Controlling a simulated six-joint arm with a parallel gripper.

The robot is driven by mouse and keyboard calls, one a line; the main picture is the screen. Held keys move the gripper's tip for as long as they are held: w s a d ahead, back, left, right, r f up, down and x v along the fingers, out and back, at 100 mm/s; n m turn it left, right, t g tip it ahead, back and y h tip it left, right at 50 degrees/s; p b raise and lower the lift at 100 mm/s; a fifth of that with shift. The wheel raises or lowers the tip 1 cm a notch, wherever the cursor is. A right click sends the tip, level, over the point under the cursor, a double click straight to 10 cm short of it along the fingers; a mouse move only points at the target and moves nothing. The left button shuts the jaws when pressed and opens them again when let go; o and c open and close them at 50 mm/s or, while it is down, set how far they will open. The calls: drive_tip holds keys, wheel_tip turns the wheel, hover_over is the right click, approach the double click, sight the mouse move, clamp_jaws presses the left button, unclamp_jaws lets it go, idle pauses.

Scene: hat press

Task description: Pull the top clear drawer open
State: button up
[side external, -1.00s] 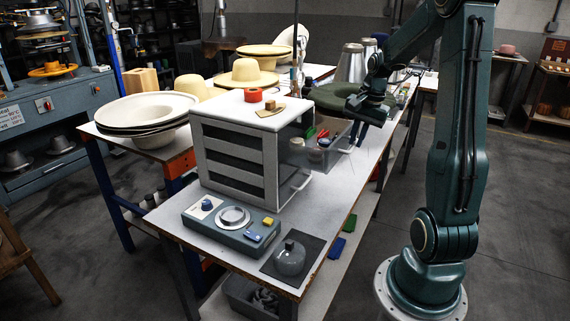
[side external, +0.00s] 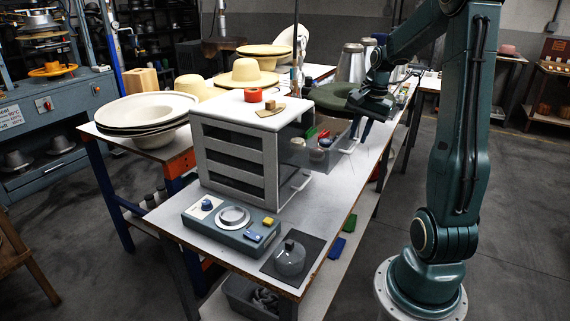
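The white drawer cabinet (side external: 232,150) stands on the workbench with its drawer side facing right. The top clear drawer (side external: 322,158) sticks well out of it, with small coloured items inside, red, green and blue among them. Its pale handle (side external: 349,147) is at the outer right end. A lower drawer's handle (side external: 302,181) sits close to the cabinet. My gripper (side external: 362,129) points down at the top drawer's handle. The fingers are dark and partly hidden by the gripper body, so I cannot tell whether they are closed on the handle.
A blue-grey control box (side external: 231,222) and a grey rounded weight (side external: 290,258) are in front. Floor right of the bench is clear.

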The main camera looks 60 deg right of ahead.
sight(353, 147)
wheel_tip(353, 147, up, 10)
drive_tip(key=s, duration=0.1)
drive_tip(key=shift+s+r, duration=0.15)
drive_tip(key=shift+s, duration=0.25)
drive_tip(key=shift+o, duration=1.4)
drive_tip(key=shift+a+r, duration=0.15)
drive_tip(key=shift+a, duration=0.05)
drive_tip(key=shift+s+a+r, duration=0.15)
drive_tip(key=shift+a+r, duration=0.2)
drive_tip(key=shift+a, duration=0.25)
drive_tip(key=shift+s+a+r, duration=0.15)
drive_tip(key=shift+a+r, duration=0.2)
drive_tip(key=shift+a, duration=0.2)
drive_tip(key=shift+f, duration=0.1)
drive_tip(key=w+f, duration=0.1)
drive_tip(key=f, duration=0.8)
drive_tip(key=w+f, duration=0.1)
drive_tip(key=f, duration=0.3)
drive_tip(key=shift+w+f, duration=0.2)
drive_tip(key=shift+w, duration=0.1)
